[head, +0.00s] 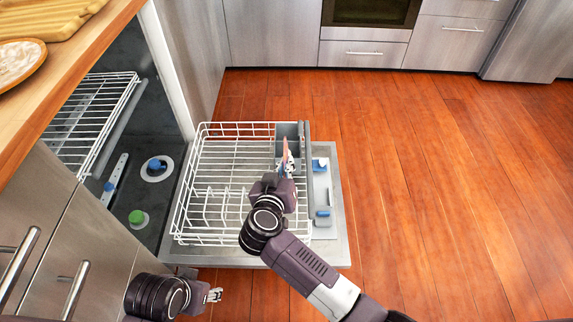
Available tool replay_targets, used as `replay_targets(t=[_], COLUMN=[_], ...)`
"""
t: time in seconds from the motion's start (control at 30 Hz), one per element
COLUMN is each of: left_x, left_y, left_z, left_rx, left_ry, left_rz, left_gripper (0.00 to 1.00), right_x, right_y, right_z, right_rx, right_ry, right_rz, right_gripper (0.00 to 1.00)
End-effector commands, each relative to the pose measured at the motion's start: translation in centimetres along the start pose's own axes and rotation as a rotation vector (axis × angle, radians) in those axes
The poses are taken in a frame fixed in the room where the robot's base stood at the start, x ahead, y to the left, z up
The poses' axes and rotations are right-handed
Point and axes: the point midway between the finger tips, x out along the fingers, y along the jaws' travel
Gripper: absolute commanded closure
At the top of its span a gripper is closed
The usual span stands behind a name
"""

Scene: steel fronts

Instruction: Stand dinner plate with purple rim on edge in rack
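The rack (228,150) is the white wire lower rack, pulled out over the open dishwasher door. My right gripper (286,168) is low over the rack's right side, beside the grey basket. A thin, upright pinkish and blue thing (286,150) shows at its fingertips. I cannot tell whether this is the dinner plate seen edge-on or whether the fingers are closed on it. No purple rim shows clearly. My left gripper (213,295) is at the bottom, in front of the door and away from the rack; its finger gap is too small to read.
A grey basket (291,130) stands at the rack's back right. An upper rack (90,115) is inside the dishwasher. A round dish (18,62) and a wooden board (45,14) lie on the counter (80,62). The wooden floor (450,200) at right is clear.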

Motion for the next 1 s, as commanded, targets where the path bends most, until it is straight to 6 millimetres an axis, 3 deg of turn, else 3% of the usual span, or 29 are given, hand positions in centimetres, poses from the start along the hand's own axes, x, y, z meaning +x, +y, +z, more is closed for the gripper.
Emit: replay_targets(t=[0.23, 0.8, 1.0], left_x=[0.9, 6.1, 5.2], left_y=[0.1, 0.4, 0.3], left_z=[0.1, 1.5, 1.1], left_rx=[0.0, 0.005, 0.004], left_ry=[-0.006, -0.032, -0.024], left_rz=[0.001, 0.006, 0.005], left_gripper=[0.6, 0.6, 0.6], right_x=[-0.1, -0.1, 0.7], right_y=[0.1, 0.0, -0.6], right_z=[-0.3, -0.1, 1.9], right_rx=[0.002, -0.001, -0.001], right_ry=[0.003, 0.001, 0.0], right_rz=[0.001, 0.001, 0.001], right_gripper=[1.0, 1.0, 1.0])
